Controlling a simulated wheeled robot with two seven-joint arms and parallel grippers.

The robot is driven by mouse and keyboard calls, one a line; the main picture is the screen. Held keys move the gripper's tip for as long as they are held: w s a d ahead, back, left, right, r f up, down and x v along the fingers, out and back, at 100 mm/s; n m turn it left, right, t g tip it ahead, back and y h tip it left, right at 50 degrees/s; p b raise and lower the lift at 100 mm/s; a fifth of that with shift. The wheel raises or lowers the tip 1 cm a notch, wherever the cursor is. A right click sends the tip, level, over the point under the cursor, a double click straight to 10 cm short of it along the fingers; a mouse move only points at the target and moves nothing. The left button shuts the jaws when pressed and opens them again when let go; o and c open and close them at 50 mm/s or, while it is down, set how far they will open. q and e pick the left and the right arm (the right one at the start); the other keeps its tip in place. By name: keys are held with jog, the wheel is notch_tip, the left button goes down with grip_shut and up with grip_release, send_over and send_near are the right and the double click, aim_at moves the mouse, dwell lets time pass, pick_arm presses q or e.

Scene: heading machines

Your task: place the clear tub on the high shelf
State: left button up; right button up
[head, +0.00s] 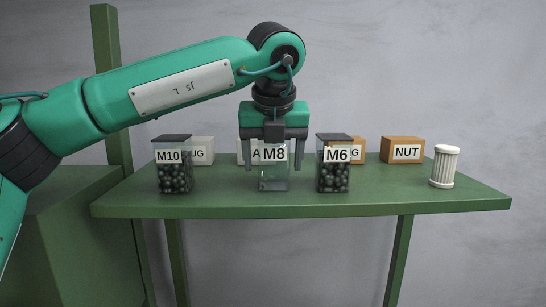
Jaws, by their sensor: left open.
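The clear tub (273,182), labelled M8, stands upright on a green tabletop or shelf (300,207), between two darker tubs. It looks see-through and mostly empty. My left gripper (273,165) points straight down from above, open, with one finger on each side of the clear tub's upper part. I cannot tell whether the fingers touch it. The gripper hides the tub's top. I see no separate higher shelf. My right gripper is out of view.
Behind stand small labelled boxes, including the NUT box (402,149). A white ribbed cylinder (444,167) stands at right. A green post (105,40) rises at left.

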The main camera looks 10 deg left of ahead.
pick_arm(q)
jog(key=b+v, duration=0.4)
jog(key=v, duration=0.8)
jog(key=shift+d+r, duration=0.1)
